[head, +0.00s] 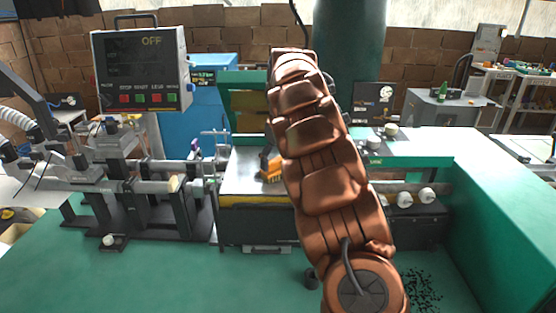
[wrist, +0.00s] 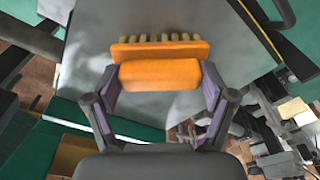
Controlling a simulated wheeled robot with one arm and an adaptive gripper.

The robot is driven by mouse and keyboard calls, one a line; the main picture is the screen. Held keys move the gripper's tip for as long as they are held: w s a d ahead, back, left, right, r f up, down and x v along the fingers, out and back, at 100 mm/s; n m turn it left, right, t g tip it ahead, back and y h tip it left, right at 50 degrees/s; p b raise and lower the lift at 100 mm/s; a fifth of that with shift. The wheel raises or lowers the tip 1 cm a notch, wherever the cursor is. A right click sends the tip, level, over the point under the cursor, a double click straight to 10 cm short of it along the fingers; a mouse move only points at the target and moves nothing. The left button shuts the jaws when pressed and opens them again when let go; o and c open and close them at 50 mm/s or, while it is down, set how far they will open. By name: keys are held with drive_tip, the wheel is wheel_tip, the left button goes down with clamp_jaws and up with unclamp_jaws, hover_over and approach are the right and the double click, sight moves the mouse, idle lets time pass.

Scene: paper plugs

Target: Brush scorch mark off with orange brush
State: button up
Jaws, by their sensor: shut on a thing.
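My gripper (wrist: 160,88) is shut on the orange brush (wrist: 158,73) in the wrist view, with one finger on each end of its block. The brush has a row of pale bristles along its far edge, over a grey metal plate (wrist: 88,50). In the head view the orange brush (head: 270,166) shows low over the metal plate (head: 243,168), just left of my copper-coloured arm, which hides much of the plate. I cannot tell whether the bristles touch the plate. I cannot make out a scorch mark in either view.
A control box (head: 140,70) reading OFF stands at the left, above a machine with rods and clamps (head: 150,190). An open green lid (head: 245,95) rises behind the plate. White knobs (head: 426,196) stick out at the right. The green bench front (head: 160,275) is mostly clear.

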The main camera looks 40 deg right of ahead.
drive_tip(key=shift+a, duration=0.1)
drive_tip(key=shift+w+a+r, duration=0.1)
drive_tip(key=shift+w+a, duration=0.75)
drive_tip(key=shift+a, duration=0.2)
drive_tip(key=shift+w+a+p, duration=0.3)
drive_tip(key=shift+w+a, duration=0.65)
drive_tip(key=shift+a, duration=0.3)
drive_tip(key=shift+s+d+f+b, duration=0.25)
drive_tip(key=shift+s+d+b, duration=0.2)
drive_tip(key=shift+d, duration=0.1)
drive_tip(key=shift+s+d+r+b, duration=0.1)
drive_tip(key=shift+s+d+b, duration=0.3)
drive_tip(key=shift+s+d, duration=0.45)
drive_tip(key=shift+s+d+r+b, duration=0.1)
drive_tip(key=shift+s+d+b, duration=0.35)
drive_tip(key=shift+d, duration=0.55)
drive_tip(key=shift+w+a+f, duration=0.1)
drive_tip(key=shift+w+a, duration=0.35)
drive_tip(key=shift+a, duration=0.2)
drive_tip(key=shift+w+a+f, duration=0.1)
drive_tip(key=shift+w+a, duration=0.3)
drive_tip(key=shift+a, duration=0.25)
drive_tip(key=shift+w+a+p, duration=0.25)
drive_tip(key=shift+w+a, duration=0.2)
drive_tip(key=shift+a, duration=0.15)
drive_tip(key=shift+w+a+p, duration=0.2)
drive_tip(key=shift+w+a, duration=0.2)
drive_tip(key=shift+a, duration=0.2)
drive_tip(key=shift+d, duration=0.1)
drive_tip(key=shift+s+d, duration=0.1)
